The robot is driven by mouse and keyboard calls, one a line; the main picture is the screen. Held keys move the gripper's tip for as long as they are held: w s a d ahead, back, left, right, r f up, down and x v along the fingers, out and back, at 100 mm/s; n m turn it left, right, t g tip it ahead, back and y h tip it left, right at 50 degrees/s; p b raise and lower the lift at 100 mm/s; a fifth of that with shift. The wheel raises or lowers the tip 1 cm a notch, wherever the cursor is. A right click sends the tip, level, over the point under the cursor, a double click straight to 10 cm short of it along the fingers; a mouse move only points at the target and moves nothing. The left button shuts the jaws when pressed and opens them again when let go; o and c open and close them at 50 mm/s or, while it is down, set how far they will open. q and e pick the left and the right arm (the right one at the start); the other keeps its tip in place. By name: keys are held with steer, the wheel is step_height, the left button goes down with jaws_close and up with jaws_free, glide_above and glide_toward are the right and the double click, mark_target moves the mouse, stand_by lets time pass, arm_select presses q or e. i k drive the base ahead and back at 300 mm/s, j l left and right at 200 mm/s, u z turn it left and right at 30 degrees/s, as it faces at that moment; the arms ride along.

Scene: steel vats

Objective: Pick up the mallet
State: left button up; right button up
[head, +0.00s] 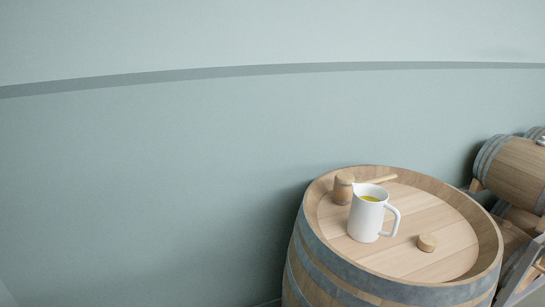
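The wooden mallet (343,188) lies on the top of an upright barrel (430,263) in the head view. Its rounded head is at the left and its thin handle (382,179) points to the right. A white jug (366,218) with yellow liquid in it stands in front of the mallet and hides part of it. A small wooden bung (427,243) lies to the right of the jug. Neither of my grippers is in view.
The barrel's raised rim surrounds its top. Smaller barrels (513,170) lie on their sides on a rack at the far right. A pale green wall (150,190) with a darker stripe stands behind. The right part of the barrel top is clear.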

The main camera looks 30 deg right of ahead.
mark_target(343, 187)
steer(key=i+j+z, duration=0.1)
steer(key=z, duration=0.35)
steer(key=i+j+z, duration=0.2)
steer(key=z, duration=0.3)
steer(key=i+j+z, duration=0.1)
steer(key=j+z, duration=0.15)
steer(key=z, duration=0.2)
steer(key=i+j+z, duration=0.1)
steer(key=j+z, duration=0.15)
steer(key=z, duration=0.2)
steer(key=j+z, duration=0.25)
steer(key=z, duration=0.25)
